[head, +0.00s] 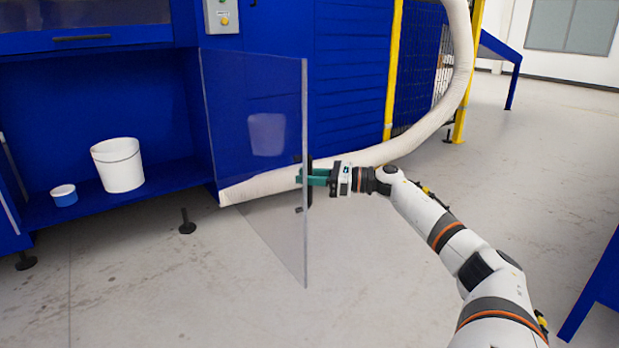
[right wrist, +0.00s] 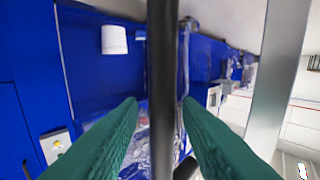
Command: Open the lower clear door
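The lower clear door (head: 255,130) is a transparent panel that stands swung out from the blue cabinet, with the opening to its left exposed. Its dark handle (head: 308,200) is by the free edge and shows as a dark upright bar in the right wrist view (right wrist: 162,80). My right gripper (head: 314,177), with green fingers, is at this handle. In the right wrist view its fingers (right wrist: 161,105) lie on either side of the bar, with a narrow gap showing at each side. My left gripper is in neither view.
Inside the cabinet (head: 70,95) stand a white bucket (head: 118,166) and a small blue-and-white tub (head: 64,195). A pale hose (head: 370,155) runs behind the door. A blue table edge (head: 598,285) is at the lower right. The grey floor in front is clear.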

